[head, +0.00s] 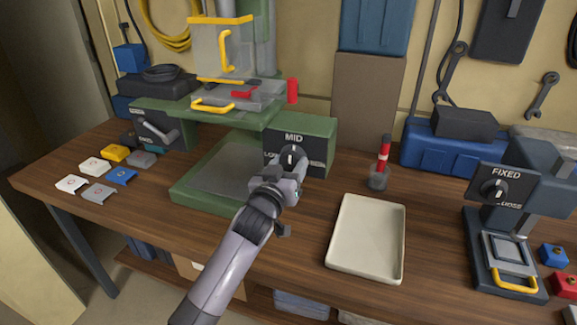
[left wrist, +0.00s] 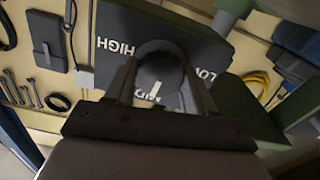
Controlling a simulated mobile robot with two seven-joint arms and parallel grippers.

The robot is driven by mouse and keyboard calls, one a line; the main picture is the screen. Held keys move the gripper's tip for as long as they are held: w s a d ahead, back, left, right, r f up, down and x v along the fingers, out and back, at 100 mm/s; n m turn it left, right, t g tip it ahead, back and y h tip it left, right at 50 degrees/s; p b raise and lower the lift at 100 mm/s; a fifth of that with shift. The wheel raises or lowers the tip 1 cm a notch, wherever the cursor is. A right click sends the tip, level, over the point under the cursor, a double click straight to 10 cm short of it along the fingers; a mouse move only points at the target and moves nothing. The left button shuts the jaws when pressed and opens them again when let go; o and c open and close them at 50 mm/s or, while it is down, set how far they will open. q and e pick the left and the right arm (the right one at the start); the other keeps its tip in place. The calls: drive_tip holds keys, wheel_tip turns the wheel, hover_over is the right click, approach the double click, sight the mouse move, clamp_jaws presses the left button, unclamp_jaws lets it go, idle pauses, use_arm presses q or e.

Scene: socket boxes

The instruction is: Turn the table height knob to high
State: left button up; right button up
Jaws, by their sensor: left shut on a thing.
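The table height knob (head: 291,154) is a dark round knob on a black plate (head: 272,139) on the front of the green machine. The plate reads MID at the top, with LOW at its left; the label at its right is mostly hidden. In the left wrist view the knob (left wrist: 160,75) sits between the two fingers, its pale pointer mark toward MID, and HIGH and LOW are readable. My left gripper (head: 290,172) is shut on the knob. My right gripper is not in view.
A beige tray (head: 368,238) lies right of the machine, near a cup holding a red marker (head: 383,158). Another machine with a FIXED dial (head: 494,190) stands at the right. Several small coloured plates lie at the left, with a crank handle (head: 160,132) nearby.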

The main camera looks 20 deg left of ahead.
use_arm(q)
drive_tip(key=m, duration=0.4)
drive_tip(key=shift+m, duration=0.4)
drive_tip(key=m, duration=0.5)
drive_tip(key=shift+s+f, duration=0.1)
drive_tip(key=shift+f, duration=0.15)
drive_tip(key=m, duration=0.4)
drive_tip(key=shift+a+m, duration=0.1)
drive_tip(key=shift+m, duration=0.3)
drive_tip(key=m, duration=0.4)
drive_tip(key=shift+m, duration=0.3)
drive_tip(key=o, duration=1)
drive_tip(key=shift+o, duration=0.2)
